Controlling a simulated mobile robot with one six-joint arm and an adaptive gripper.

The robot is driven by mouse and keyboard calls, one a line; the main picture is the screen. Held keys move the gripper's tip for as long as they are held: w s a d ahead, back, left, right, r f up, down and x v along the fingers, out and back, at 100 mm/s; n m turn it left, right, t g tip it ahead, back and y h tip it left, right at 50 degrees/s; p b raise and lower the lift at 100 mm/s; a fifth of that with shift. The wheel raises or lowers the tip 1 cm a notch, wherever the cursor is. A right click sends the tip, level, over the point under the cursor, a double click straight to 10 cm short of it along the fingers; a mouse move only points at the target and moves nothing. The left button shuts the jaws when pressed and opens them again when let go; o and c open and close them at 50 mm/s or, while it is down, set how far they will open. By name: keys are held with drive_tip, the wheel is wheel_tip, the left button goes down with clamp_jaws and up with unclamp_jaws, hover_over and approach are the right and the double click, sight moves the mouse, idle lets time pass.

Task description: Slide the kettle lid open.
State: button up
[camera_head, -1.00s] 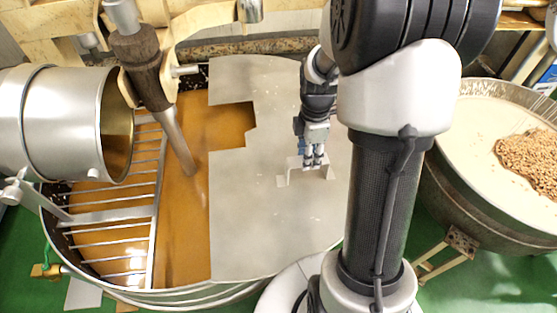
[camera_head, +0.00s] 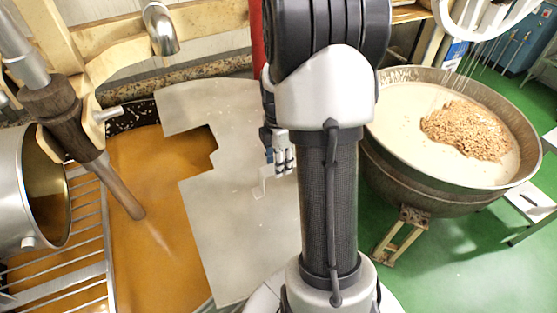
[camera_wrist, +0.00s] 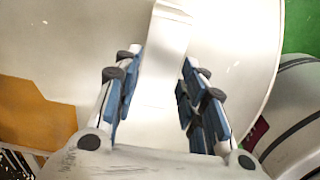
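The kettle lid (camera_head: 235,225) is a flat pale grey plate with a stepped notch in its left edge. It covers the right part of the kettle, with orange-brown contents (camera_head: 150,260) bare to its left. My gripper (camera_head: 283,170) is low over the lid at its raised, strap-like handle (camera_head: 264,186), partly hidden by my arm. In the wrist view my gripper (camera_wrist: 162,58) has its fingers apart, with the pale handle strip (camera_wrist: 166,35) running between them. Whether the fingers touch the handle is unclear.
A wooden stirrer (camera_head: 118,185) dips into the kettle left of the lid. A metal grate (camera_head: 75,255) and a steel drum (camera_head: 30,190) are farther left. A large bowl (camera_head: 385,160) with cream liquid and nuts stands right of my arm. Green floor (camera_head: 450,260) is open at the lower right.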

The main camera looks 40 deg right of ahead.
drive_tip(key=shift+o, duration=1.4)
drive_tip(key=shift+r, duration=0.1)
wheel_tip(320, 180, up, 12)
